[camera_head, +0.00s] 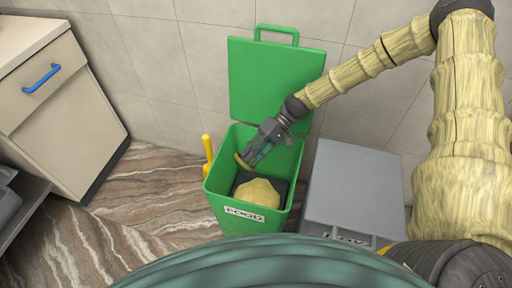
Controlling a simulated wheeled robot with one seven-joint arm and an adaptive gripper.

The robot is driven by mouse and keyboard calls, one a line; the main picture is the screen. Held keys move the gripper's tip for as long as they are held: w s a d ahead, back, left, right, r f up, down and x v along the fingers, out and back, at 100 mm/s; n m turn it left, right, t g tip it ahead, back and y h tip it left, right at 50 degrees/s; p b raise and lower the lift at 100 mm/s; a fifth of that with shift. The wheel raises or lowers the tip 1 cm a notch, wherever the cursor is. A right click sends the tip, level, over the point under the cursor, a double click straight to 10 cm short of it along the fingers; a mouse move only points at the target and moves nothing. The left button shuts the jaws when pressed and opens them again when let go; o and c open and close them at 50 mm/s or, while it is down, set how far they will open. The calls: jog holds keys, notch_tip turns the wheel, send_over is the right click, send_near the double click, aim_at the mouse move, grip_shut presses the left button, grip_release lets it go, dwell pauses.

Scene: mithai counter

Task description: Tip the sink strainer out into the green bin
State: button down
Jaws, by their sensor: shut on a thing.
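The green bin (211,190) stands on the floor with its lid (270,80) raised against the wall. Its front label reads FOOD. My gripper (247,160) reaches down over the bin's open mouth from the upper right. The rest of the strainer cannot be made out. A pale yellow lump (257,193) shows inside the bin, below the fingers, against a dark interior. I cannot tell whether it touches the held piece.
A grey lidded bin (352,185) stands close at the green bin's right. A yellow upright object (207,150) is at its left. A cabinet (58,105) with a blue handle stands at the left. The tiled wall is behind. Marbled floor (150,195) is clear between cabinet and bin.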

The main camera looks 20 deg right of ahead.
jog(key=shift+s+d+r+n+g+h+p, duration=0.4)
jog(key=shift+s+d+r+n+g, duration=0.1)
jog(key=shift+d+r+n, duration=0.15)
jog(key=shift+a+r+p, duration=0.1)
jog(key=shift+r+p, duration=0.1)
jog(key=shift+p, duration=0.2)
jog(key=r+h+p, duration=0.1)
jog(key=p, duration=0.1)
jog(key=shift+a+t+h+p, duration=0.1)
jog(key=shift+t+h+p, duration=0.2)
jog(key=shift+t, duration=0.1)
jog(key=h+p, duration=0.1)
jog(key=r+t+h+p, duration=0.1)
jog(key=h+p, duration=0.1)
jog(key=shift+s+t, duration=0.1)
jog(key=shift+t, duration=0.2)
jog(key=shift+a+r+t+h+p, duration=0.1)
jog(key=shift+r+t+h+p, duration=0.35)
jog(key=shift+h+p, duration=0.55)
jog(key=shift+a+r+t+h+p, duration=0.1)
jog(key=shift+r+t+h+p, duration=0.3)
jog(key=shift+h+p, duration=0.55)
jog(key=shift+r+p, duration=0.15)
jog(key=shift+p, duration=0.3)
jog(key=shift+r+h, duration=0.1)
jog(key=shift+h, duration=0.15)
jog(key=shift+r+t+h+p, duration=0.2)
jog(key=shift+t+h+p, duration=0.1)
jog(key=shift+t, duration=0.05)
